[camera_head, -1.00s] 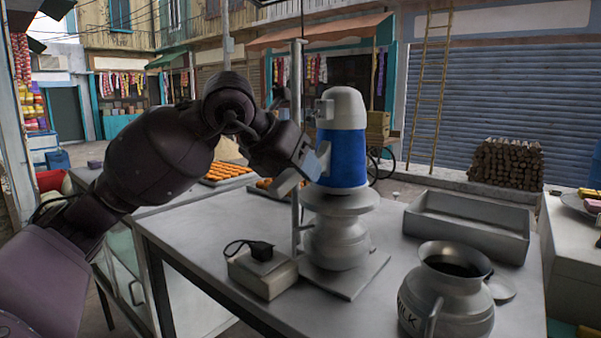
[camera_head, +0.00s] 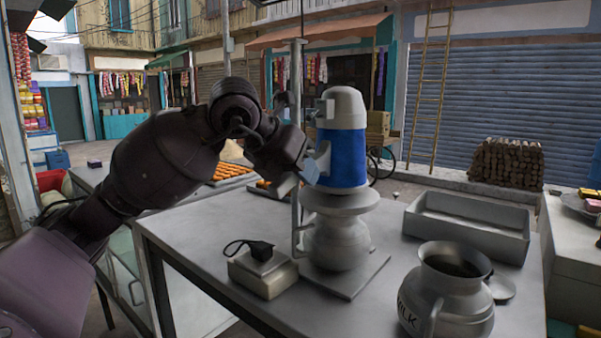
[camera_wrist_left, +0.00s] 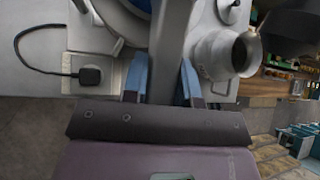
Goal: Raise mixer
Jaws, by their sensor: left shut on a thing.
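The mixer (camera_head: 342,155) has a blue body with a white top and stands upright on its stand, above a round silver pot (camera_head: 338,243). A wide grey disc covers the pot's mouth under the blue body. My right gripper is not in view.
A milk jug (camera_head: 446,295) stands at the front right of the table. An empty metal tray (camera_head: 480,235) lies behind it. A pale box (camera_head: 263,273) with a black plug sits left of the stand. Pastry trays (camera_head: 228,172) are at the back left.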

